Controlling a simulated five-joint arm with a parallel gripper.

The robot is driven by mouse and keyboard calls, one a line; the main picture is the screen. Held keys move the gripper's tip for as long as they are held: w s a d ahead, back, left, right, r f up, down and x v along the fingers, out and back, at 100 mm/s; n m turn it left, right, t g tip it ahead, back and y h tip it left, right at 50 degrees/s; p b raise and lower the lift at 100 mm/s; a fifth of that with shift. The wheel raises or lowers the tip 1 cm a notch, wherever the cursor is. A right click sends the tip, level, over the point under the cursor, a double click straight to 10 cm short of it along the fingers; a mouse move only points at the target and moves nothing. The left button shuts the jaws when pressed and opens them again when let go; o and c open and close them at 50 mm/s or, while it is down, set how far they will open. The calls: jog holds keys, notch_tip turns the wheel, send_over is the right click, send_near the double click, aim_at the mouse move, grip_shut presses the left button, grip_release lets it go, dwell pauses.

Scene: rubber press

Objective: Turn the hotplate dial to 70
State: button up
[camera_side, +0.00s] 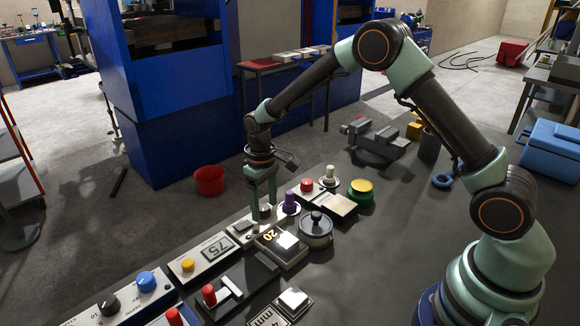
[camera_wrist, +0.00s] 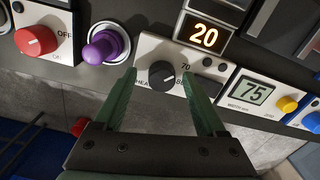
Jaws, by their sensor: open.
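The likely hotplate dial (camera_wrist: 162,75) is a round black knob on a cream panel (camera_wrist: 150,48) in the wrist view. A printed 70 shows at its upper right; other print is partly hidden, and I cannot make out which mark the knob points to. My gripper (camera_wrist: 160,77) is open, with one green finger on each side of the knob in this view. I cannot tell whether either finger touches it. In the side view my gripper (camera_side: 262,200) points down at the panel row, and its fingers partly hide a dark knob between them.
A purple knob (camera_wrist: 107,46) and a red knob (camera_wrist: 35,40) stand left in the wrist view. An orange 20 display (camera_wrist: 203,36) is above, and a 75 meter (camera_wrist: 250,93) is at right. In the side view a lidded pot (camera_side: 316,232) stands close by.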

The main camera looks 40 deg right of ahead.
aim_at(265, 207)
notch_tip(265, 207, up, 12)
dwell(0.4)
jog(key=s+d+r+m+t, duration=0.1)
jog(key=s+d+r+t, duration=0.1)
jog(key=s+r, duration=0.6)
jog(key=s+d+r+m+t, duration=0.1)
jog(key=s+d+t, duration=0.1)
jog(key=s, duration=0.9)
jog(key=shift+s+r+t, duration=0.25)
jog(key=shift+r+t, duration=0.15)
jog(key=shift+t, duration=0.5)
